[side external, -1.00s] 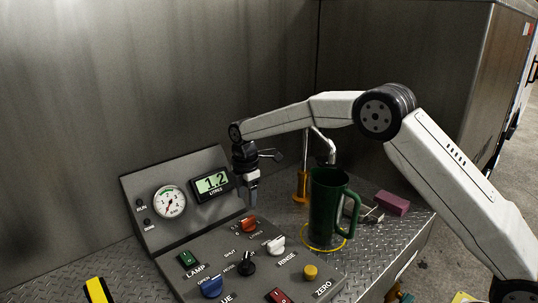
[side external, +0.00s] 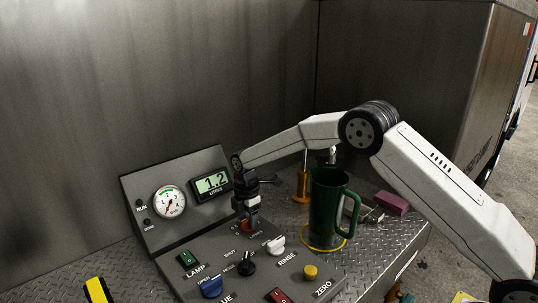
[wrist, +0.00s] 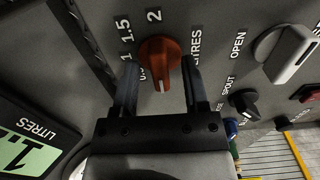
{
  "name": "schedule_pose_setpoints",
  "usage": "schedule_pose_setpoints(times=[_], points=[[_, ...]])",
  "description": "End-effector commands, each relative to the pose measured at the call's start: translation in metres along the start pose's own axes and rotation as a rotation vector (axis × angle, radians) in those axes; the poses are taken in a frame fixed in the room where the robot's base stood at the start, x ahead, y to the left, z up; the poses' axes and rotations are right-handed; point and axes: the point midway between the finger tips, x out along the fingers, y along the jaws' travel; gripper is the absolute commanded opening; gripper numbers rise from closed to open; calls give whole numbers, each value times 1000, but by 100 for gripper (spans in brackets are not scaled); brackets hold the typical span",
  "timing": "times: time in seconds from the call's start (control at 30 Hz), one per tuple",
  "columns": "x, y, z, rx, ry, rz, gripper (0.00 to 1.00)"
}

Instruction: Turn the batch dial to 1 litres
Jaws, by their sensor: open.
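The batch dial is an orange-red knob (wrist: 160,62) on the sloping grey panel, with 1, 1.5 and 2 printed around it. The marking below the 1 is partly hidden by a finger. A white mark on the knob points down towards my gripper's body in the wrist view, away from the 2. My gripper (wrist: 160,75) is open, with one finger on each side of the knob; I cannot tell whether they touch it. In the side view my gripper (side external: 246,222) is down over the dial (side external: 246,226), which it partly hides. The display (side external: 212,183) reads 1.2 litres.
A white rinse knob (side external: 275,244), a black spout knob (side external: 246,263), a blue knob (side external: 211,286) and a yellow zero button (side external: 310,272) are close by on the panel. A green mug (side external: 325,210) stands right of it. A pink block (side external: 392,203) lies farther right.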

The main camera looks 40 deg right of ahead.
Motion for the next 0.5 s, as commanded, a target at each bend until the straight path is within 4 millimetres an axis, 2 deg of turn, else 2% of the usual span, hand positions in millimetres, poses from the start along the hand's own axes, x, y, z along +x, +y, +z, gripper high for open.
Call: schedule_pose_setpoints(times=[0.13, 0.3, 0.33, 0.5], points=[[0, 0, 0, 0, 0, 0, 57], [0, 0, 0, 0, 0, 0, 3], [0, 0, 0, 0, 0, 0, 0], [0, 0, 0, 1, 0, 0, 0]])
